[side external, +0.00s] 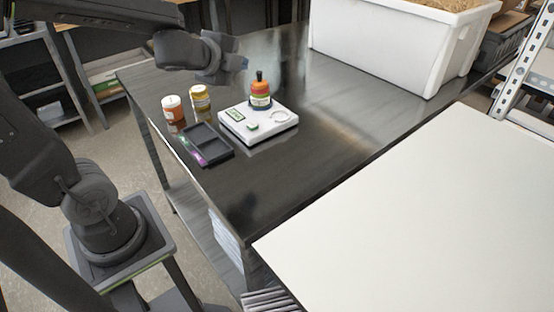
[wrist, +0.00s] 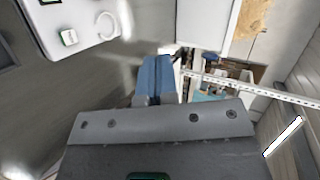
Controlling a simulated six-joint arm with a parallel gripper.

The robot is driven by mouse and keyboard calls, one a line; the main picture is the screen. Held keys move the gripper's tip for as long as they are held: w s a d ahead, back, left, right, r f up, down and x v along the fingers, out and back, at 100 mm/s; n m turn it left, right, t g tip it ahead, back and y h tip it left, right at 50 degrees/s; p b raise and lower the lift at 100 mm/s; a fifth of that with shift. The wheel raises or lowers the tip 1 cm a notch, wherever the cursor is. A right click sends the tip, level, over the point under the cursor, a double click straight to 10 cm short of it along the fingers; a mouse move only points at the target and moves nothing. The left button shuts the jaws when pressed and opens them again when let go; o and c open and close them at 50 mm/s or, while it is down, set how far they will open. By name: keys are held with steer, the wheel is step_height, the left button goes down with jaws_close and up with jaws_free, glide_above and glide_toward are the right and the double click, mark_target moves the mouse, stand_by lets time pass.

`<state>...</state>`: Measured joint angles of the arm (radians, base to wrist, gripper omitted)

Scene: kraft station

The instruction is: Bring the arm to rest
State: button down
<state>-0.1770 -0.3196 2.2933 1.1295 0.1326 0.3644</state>
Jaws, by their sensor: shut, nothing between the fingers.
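My gripper (side external: 236,62) is in the upper left of the side external view, raised above the far left part of the dark table (side external: 330,150). It is shut and empty. In the wrist view my gripper (wrist: 158,62) shows as two blue-grey fingers closed together. The fingers point away from the small objects, and nothing touches them in either view.
A white device (side external: 258,128) carries a stacked bottle (side external: 260,92) with a dark top. Beside it stand an orange-labelled jar (side external: 173,112), a yellow bottle (side external: 200,100) and a black tray (side external: 207,146). A white bin (side external: 395,45) stands behind; a white board (side external: 430,210) lies at right.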

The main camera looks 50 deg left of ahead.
steer(key=s+d+f+n+g+h, duration=0.1)
steer(key=s+d+n+g+h, duration=0.1)
steer(key=s+d+n, duration=0.3)
steer(key=s+d+f+n+g+h, duration=0.1)
steer(key=s+d+n+g, duration=0.3)
steer(key=s+n, duration=0.5)
steer(key=shift+s+d+f+g+h, duration=0.3)
steer(key=shift+s+d+h, duration=0.2)
steer(key=shift+s+d, duration=0.6)
